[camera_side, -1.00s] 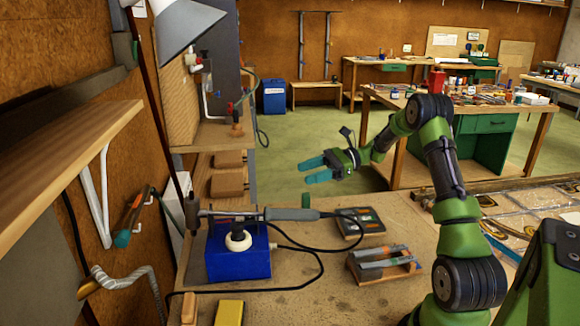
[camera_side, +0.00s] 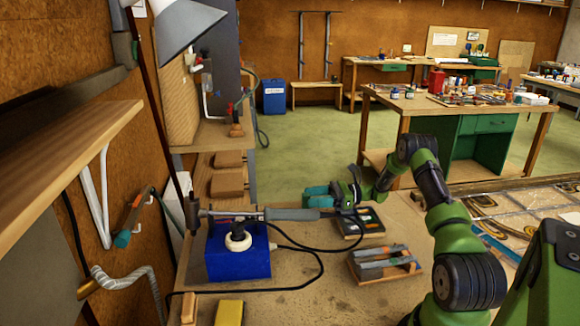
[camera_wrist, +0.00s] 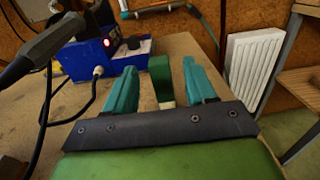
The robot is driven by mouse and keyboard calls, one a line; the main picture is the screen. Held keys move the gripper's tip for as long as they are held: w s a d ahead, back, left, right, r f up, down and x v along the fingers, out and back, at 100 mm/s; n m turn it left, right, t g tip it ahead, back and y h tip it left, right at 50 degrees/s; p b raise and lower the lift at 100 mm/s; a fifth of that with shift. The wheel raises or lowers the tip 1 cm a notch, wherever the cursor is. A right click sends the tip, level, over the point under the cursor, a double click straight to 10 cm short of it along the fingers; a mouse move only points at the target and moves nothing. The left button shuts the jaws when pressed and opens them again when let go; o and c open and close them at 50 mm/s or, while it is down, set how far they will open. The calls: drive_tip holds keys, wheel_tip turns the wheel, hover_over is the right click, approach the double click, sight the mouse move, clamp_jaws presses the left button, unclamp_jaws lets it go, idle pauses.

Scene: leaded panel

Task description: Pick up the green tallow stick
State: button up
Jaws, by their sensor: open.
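The green tallow stick (camera_wrist: 160,72) stands upright on the bench in the wrist view, dark green with a pale lower end. My gripper (camera_wrist: 159,66) is open, with one teal finger on each side of the stick. Gaps show between the stick and both fingers, so nothing is gripped. In the side view my gripper (camera_side: 312,196) is low at the bench's far edge, behind the soldering iron. There the stick is hidden or cannot be told from the teal fingers.
A blue soldering station (camera_side: 238,258) stands left of my gripper, its iron (camera_side: 292,214) reaching toward the fingers and its black cable looping over the bench. A dark tray (camera_side: 361,223) and a wooden rack (camera_side: 384,264) lie to the right.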

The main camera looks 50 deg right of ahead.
drive_tip(key=x, duration=0.5)
drive_tip(key=shift+s, duration=0.1)
clamp_jaws()
